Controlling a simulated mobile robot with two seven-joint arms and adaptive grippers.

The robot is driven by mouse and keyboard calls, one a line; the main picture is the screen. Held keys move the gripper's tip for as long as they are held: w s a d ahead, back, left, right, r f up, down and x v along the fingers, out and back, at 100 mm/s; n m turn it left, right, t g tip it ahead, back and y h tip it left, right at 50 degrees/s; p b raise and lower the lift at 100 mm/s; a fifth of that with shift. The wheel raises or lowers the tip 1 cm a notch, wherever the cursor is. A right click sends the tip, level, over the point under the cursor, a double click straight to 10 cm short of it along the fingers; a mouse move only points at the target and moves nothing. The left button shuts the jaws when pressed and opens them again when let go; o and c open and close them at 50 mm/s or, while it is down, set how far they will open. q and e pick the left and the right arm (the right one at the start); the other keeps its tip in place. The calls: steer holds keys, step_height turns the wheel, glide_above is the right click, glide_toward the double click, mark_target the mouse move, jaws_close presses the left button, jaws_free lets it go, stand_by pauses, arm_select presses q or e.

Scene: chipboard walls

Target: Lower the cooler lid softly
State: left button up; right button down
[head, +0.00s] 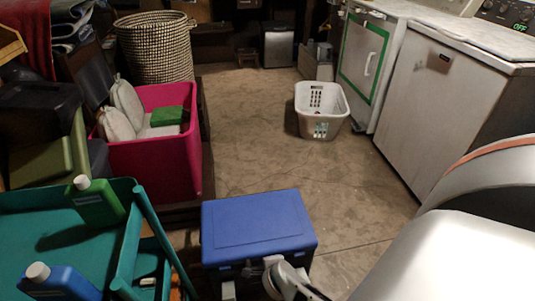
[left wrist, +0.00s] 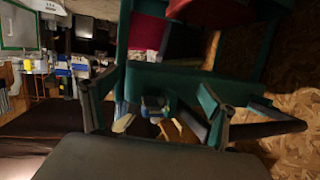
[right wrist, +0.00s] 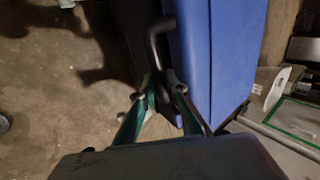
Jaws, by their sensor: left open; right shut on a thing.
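The cooler (head: 215,266) stands on the floor in the lower middle of the head view. Its blue lid (head: 258,222) looks level and down over the body; whether a small gap is left at the front I cannot tell. In the right wrist view a blue side of the cooler (right wrist: 215,60) fills the middle right. My right gripper (right wrist: 160,85) is shut on a dark bent handle (right wrist: 153,40) beside that blue side. In the head view my right arm is at the cooler's front edge. My left gripper (left wrist: 155,95) is open and empty, away from the cooler.
A teal cart (head: 65,225) with a green bottle (head: 97,203) and a blue bottle (head: 60,283) stands left of the cooler. A pink bin (head: 150,165) is behind it. A white basket (head: 320,108) and white appliances (head: 440,110) are farther back. Floor right of the cooler is clear.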

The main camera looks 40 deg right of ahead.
arm_select(q)
steer(key=shift+s+f, duration=0.1)
steer(key=shift+f, duration=0.35)
arm_select(e)
steer(key=shift+s+d+f, duration=0.2)
steer(key=shift+s+f, duration=0.05)
steer(key=shift+f, duration=0.1)
